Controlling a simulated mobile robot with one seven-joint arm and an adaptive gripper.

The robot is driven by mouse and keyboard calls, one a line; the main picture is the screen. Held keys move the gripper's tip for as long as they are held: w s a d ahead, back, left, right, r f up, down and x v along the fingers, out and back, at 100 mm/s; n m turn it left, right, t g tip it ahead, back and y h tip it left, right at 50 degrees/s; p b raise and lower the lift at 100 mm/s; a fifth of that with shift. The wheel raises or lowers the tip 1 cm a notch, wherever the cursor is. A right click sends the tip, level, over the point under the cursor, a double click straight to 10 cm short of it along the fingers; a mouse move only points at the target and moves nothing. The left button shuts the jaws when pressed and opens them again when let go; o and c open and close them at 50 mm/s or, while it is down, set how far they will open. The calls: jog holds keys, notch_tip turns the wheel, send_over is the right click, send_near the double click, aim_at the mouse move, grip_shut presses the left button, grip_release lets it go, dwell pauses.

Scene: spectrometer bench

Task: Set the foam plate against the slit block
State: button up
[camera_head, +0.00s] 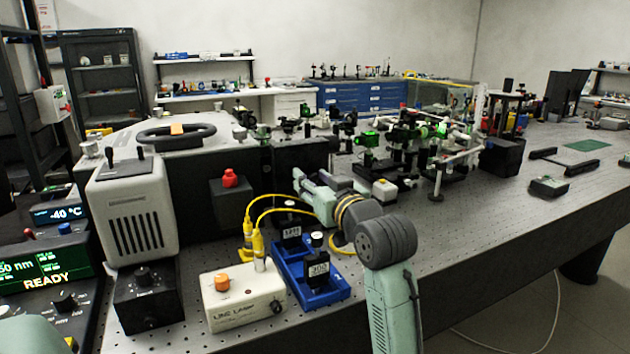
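My mint and grey arm reaches in from the lower right and bends left over the bench. Its far end, around my gripper (318,190), is among yellow cables and dark parts, and I cannot make out the fingers or anything held. A black block with a red knob (230,202) sits against the front of the large dark housing (190,185); I cannot tell whether it is the slit block. I cannot pick out the foam plate with certainty.
A blue tray (328,295) with black labelled blocks lies below my arm. Beside it are a cream lamp box (235,305) and a grey vented unit (132,215). Dense optics (400,140) stand behind.

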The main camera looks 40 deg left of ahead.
jog(key=v, duration=1.2)
dwell(0.4)
